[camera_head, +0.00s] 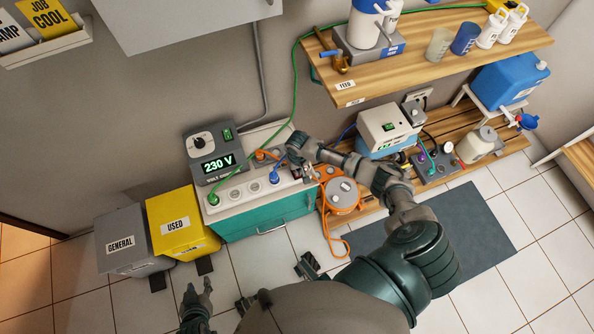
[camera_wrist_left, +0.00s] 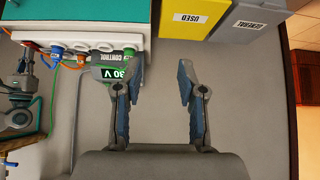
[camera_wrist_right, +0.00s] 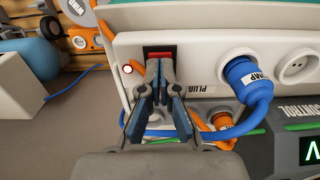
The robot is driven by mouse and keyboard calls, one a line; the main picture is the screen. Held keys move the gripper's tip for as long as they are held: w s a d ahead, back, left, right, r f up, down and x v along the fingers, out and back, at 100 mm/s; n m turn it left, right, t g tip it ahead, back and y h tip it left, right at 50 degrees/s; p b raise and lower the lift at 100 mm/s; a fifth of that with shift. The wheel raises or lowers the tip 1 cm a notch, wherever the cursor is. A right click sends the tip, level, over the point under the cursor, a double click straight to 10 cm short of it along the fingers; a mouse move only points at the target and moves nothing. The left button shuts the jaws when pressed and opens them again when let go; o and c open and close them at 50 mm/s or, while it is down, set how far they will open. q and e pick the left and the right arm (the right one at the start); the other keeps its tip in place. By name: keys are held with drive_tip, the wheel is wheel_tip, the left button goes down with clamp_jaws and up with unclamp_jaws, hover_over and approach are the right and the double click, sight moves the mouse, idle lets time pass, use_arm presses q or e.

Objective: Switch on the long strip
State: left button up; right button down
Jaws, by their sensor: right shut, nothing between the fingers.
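The long white strip (camera_head: 237,193) lies along the top of the teal cabinet, with round sockets and green and blue plugs. In the right wrist view, the strip (camera_wrist_right: 205,57) has a red rocker switch (camera_wrist_right: 160,52) at its end. A small round light (camera_wrist_right: 127,69) beside it looks pale with a red rim. My right gripper (camera_head: 307,172) is shut and empty at this end. Its fingertips (camera_wrist_right: 160,70) overlap the switch's lower edge; I cannot tell if they touch it. My left gripper (camera_head: 198,295) is open and empty, low in front of the bins; its fingers also show in the left wrist view (camera_wrist_left: 155,78).
A 230 V control box (camera_head: 211,155) stands behind the strip. A blue plug (camera_wrist_right: 245,80) and cable sit close to my right fingers. An orange cable reel (camera_head: 342,194) is right of the cabinet. Yellow (camera_head: 182,222) and grey bins (camera_head: 130,240) stand at its left.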

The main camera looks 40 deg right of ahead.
drive_tip(key=shift+r+p, duration=0.75)
drive_tip(key=shift+r, duration=0.2)
use_arm(q)
drive_tip(key=shift+s+a+f+g+y+p, duration=0.7)
drive_tip(key=shift+s+a+f+g+p, duration=1.2)
drive_tip(key=shift+s, duration=2.55)
use_arm(e)
drive_tip(key=shift+r+b, duration=0.75)
drive_tip(key=shift+r, duration=0.4)
drive_tip(key=shift+r+p, duration=1)
drive_tip(key=shift+p, duration=0.1)
use_arm(q)
wheel_tip(320, 180, down, 7)
drive_tip(key=d+g, duration=0.1)
drive_tip(key=shift+w+f+g, duration=0.2)
drive_tip(key=shift+g, duration=0.2)
